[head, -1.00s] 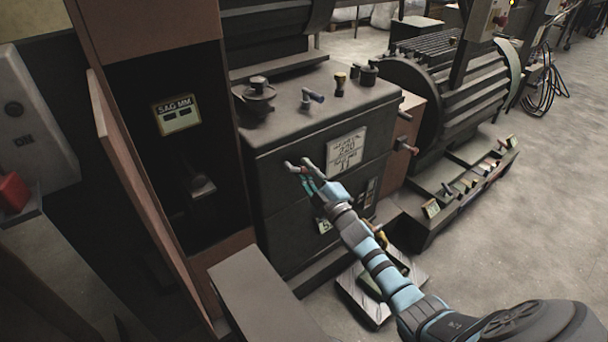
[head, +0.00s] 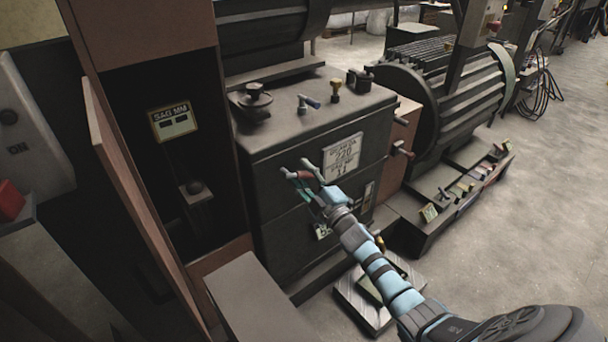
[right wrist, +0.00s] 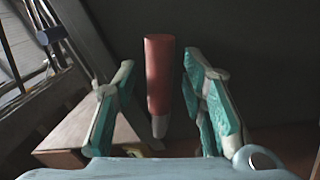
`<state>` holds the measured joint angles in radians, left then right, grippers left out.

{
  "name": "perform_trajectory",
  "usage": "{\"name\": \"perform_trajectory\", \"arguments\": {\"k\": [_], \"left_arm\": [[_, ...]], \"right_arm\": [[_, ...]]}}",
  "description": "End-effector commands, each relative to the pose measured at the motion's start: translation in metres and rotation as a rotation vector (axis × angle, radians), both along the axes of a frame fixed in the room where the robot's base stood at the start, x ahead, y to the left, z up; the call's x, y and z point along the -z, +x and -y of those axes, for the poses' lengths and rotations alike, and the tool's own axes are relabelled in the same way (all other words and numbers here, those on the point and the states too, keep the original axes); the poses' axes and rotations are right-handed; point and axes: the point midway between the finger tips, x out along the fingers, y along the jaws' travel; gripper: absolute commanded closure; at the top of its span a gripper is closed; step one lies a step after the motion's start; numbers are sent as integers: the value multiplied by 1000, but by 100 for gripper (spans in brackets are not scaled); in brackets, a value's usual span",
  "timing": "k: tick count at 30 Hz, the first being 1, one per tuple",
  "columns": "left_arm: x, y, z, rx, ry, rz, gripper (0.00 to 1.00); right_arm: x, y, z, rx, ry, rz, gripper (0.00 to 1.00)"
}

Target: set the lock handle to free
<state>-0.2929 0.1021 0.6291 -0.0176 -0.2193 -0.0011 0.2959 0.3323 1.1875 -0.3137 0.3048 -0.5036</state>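A lock handle with a red grip (right wrist: 159,75) and a pale lower end stands upright between the fingers in the right wrist view. In the head view its red grip (head: 304,175) shows small between the fingertips, in front of the dark cabinet (head: 270,185). My right gripper (head: 299,168) is open around the handle. In the right wrist view its two teal-padded fingers (right wrist: 161,100) stand on either side, with gaps on both sides of the grip. The handle's mount is hidden. My left gripper is not in view.
A brown door (head: 135,190) stands open on the left.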

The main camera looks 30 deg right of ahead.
Motion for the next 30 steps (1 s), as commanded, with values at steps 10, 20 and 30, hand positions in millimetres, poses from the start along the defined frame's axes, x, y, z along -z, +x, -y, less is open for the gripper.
{"name": "perform_trajectory", "arguments": {"k": [10,20,30], "left_arm": [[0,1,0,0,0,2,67],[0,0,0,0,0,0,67],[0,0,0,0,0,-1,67]], "right_arm": [[5,-21,1,0,-2,-1,62],[20,-104,6,-2,-1,-2,62],[21,-118,7,0,0,1,62]]}}
